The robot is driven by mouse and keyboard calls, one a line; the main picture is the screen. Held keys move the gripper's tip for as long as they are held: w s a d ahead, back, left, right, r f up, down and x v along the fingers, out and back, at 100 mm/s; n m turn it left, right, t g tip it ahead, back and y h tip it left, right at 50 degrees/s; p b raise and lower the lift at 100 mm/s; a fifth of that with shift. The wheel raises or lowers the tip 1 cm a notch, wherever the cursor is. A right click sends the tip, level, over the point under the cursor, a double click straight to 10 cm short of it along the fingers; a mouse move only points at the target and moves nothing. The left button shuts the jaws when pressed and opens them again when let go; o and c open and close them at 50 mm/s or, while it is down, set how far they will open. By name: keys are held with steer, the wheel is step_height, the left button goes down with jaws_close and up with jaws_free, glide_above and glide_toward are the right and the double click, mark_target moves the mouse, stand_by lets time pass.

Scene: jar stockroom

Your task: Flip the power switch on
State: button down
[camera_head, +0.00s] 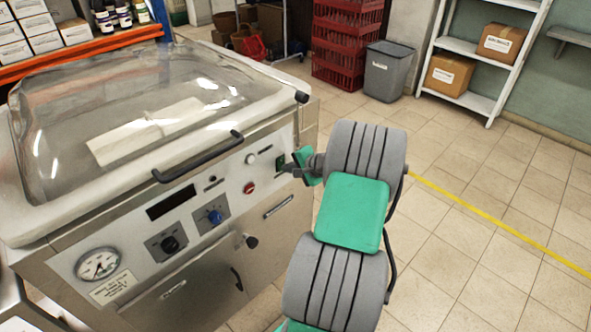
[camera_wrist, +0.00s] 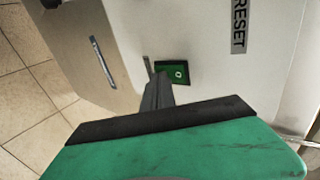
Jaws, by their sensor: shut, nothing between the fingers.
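The power switch is a small green rocker in a dark frame on the machine's front panel, near its right end in the head view (camera_head: 281,161). In the wrist view the switch (camera_wrist: 181,75) shows a pale round mark, and part of it is hidden behind my fingers. My gripper (camera_head: 288,168) is shut and empty, with its fingertips at the switch. In the wrist view the gripper (camera_wrist: 151,72) overlaps the left side of the switch; I cannot tell whether it touches. The rocker's tilt is too small to tell.
The machine (camera_head: 230,290) has a clear domed lid (camera_head: 60,110) with a black handle (camera_head: 200,157) just left of my gripper. Tiled floor (camera_head: 480,200) is clear at right.

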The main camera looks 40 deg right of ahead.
steer(key=shift+w, duration=0.15)
stand_by(0.3)
steer(key=shift+r+p, duration=0.6)
steer(key=shift+r, duration=0.25)
